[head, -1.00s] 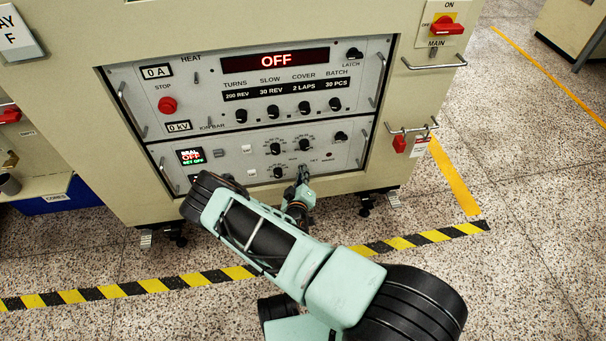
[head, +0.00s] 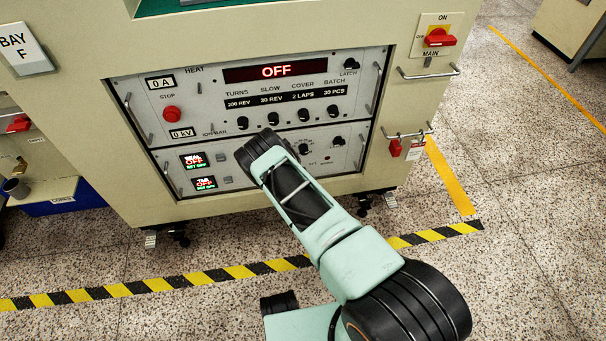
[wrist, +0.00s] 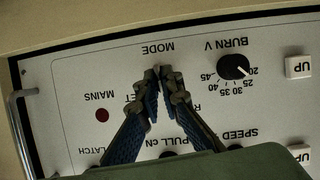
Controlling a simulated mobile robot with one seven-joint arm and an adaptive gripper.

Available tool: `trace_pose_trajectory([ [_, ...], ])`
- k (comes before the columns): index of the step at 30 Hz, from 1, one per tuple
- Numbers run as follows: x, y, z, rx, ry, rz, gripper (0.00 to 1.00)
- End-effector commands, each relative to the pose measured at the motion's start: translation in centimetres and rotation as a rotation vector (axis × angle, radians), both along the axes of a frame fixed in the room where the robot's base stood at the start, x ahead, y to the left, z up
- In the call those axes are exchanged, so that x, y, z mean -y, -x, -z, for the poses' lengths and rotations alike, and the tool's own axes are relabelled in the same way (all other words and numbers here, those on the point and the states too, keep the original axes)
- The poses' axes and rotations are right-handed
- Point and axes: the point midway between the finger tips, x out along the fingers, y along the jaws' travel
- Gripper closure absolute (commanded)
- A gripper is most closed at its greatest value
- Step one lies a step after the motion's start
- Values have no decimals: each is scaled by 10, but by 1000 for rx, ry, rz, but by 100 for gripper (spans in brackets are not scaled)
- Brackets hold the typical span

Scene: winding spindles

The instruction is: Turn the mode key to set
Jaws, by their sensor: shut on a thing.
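In the wrist view the panel appears upside down. My gripper (wrist: 160,75) has its two blue-padded fingers closed together just below the MODE label (wrist: 157,48). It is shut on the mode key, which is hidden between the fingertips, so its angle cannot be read. Part of the SET label (wrist: 130,97) shows left of the fingers, and the start of another label shows to their right. In the head view my own arm covers the gripper and the key; the lower control panel (head: 236,163) shows around it.
In the wrist view, the BURN V knob (wrist: 233,67) and a white UP button (wrist: 298,67) sit to the right, and the red MAINS lamp (wrist: 102,115) to the left. A panel handle (wrist: 20,125) stands out at the left edge. The head view shows an OFF display (head: 276,71).

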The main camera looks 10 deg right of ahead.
Motion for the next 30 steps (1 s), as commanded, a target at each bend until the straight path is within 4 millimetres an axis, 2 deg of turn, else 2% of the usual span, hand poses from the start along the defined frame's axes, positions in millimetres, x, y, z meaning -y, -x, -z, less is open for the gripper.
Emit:
trace_pose_trajectory([
  [18, 8, -2, 1, 8, -577, 5, 100],
  [30, 8, -3, 1, 9, -833, 1, 100],
])
